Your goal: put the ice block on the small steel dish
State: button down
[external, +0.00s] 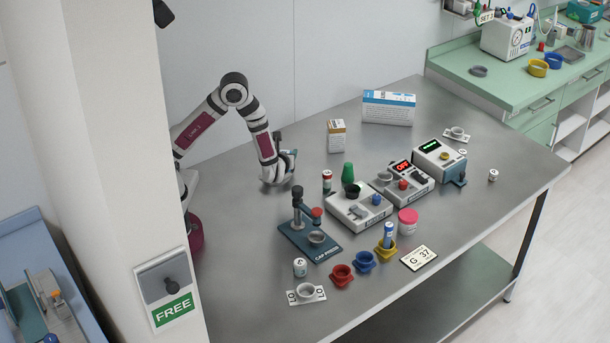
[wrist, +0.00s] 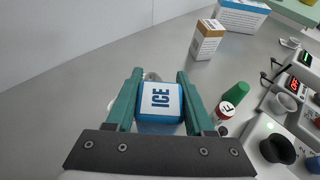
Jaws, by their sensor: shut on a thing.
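My gripper (wrist: 158,95) is shut on the ice block (wrist: 158,100), a white-topped block with blue sides and the word ICE, held between two teal fingers. In the external view my gripper (external: 291,155) is low over the back left of the table; the block is mostly hidden there by the arm. A small grey metallic thing (wrist: 152,76) shows just beyond the block in the wrist view. It may be part of the small steel dish, but the block hides most of it. I cannot tell whether the block touches it.
A small carton (external: 336,135) and a red-and-white vial (external: 327,181) stand to the right of my gripper. A green cone (external: 347,172), bench devices (external: 361,206) and a blue press stand (external: 309,243) are further right and in front. The table's back left is mostly clear.

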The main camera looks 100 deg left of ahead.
jog(key=s+a+f, duration=0.1)
jog(key=a, duration=0.1)
jog(key=s+a+f, duration=0.1)
jog(key=a+f, duration=0.1)
jog(key=a, duration=0.1)
jog(key=s+a+f, duration=0.1)
jog(key=a+f, duration=0.1)
jog(key=a, duration=0.1)
jog(key=shift+s+f, duration=0.1)
jog(key=shift+s, duration=0.15)
notch_tip(320, 180, down, 4)
jog(key=shift+a+f, duration=0.1)
jog(key=shift+f, duration=0.1)
jog(key=shift+f, duration=0.15)
jog(key=shift+c, duration=1.4)
grip_release()
